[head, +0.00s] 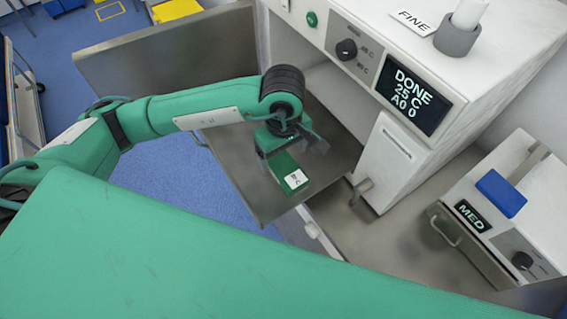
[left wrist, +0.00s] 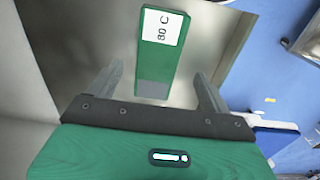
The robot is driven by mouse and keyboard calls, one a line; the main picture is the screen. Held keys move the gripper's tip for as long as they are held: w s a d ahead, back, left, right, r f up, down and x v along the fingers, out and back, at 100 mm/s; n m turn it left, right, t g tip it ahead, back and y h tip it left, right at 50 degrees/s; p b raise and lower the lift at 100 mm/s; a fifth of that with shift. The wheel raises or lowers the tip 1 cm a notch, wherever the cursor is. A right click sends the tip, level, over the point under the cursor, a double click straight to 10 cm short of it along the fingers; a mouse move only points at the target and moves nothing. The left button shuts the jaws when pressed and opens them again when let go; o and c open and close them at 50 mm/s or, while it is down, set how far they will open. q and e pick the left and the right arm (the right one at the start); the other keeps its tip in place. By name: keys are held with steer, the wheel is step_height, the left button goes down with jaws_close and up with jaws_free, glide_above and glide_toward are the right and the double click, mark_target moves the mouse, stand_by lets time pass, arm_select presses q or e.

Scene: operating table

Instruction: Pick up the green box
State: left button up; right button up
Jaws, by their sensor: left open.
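The green box (head: 283,171) with a white label lies on a grey metal panel (head: 265,209) that extends from the open front of the white machine. In the left wrist view, the box (left wrist: 165,62) shows its label reading 80 C, or a similar number. My left gripper (head: 293,148) is over the panel at the box's far end and partly hides it. Its fingers (left wrist: 160,82) are open, one on each side of the box's near end in the left wrist view, with gaps visible. I cannot tell the exact height above the panel. My right gripper is not in view.
The white machine (head: 408,170) stands behind the panel, with a knob (head: 346,50) and a display (head: 412,98) reading DONE 25 C. A smaller unit marked MED (head: 472,215) stands right, with a blue block (head: 501,193) on top. Another metal panel (head: 165,55) stands left of the opening.

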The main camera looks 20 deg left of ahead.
mark_target(283, 164)
arm_select(q)
steer(key=shift+f, duration=0.5)
steer(key=shift+d+f, duration=0.1)
steer(key=shift+f, duration=0.15)
steer(key=shift+w+f+p, duration=0.15)
steer(key=shift+f+p, duration=0.65)
steer(key=shift+p, duration=0.25)
steer(key=f, duration=0.1)
steer(key=f+p, duration=0.1)
steer(key=f, duration=0.1)
steer(key=shift+w+a+p, duration=0.1)
steer(key=shift+a+p, duration=0.15)
steer(key=shift+p, duration=0.05)
steer(key=shift+f, duration=0.4)
steer(key=shift+c, duration=0.4)
steer(key=c, duration=1.2)
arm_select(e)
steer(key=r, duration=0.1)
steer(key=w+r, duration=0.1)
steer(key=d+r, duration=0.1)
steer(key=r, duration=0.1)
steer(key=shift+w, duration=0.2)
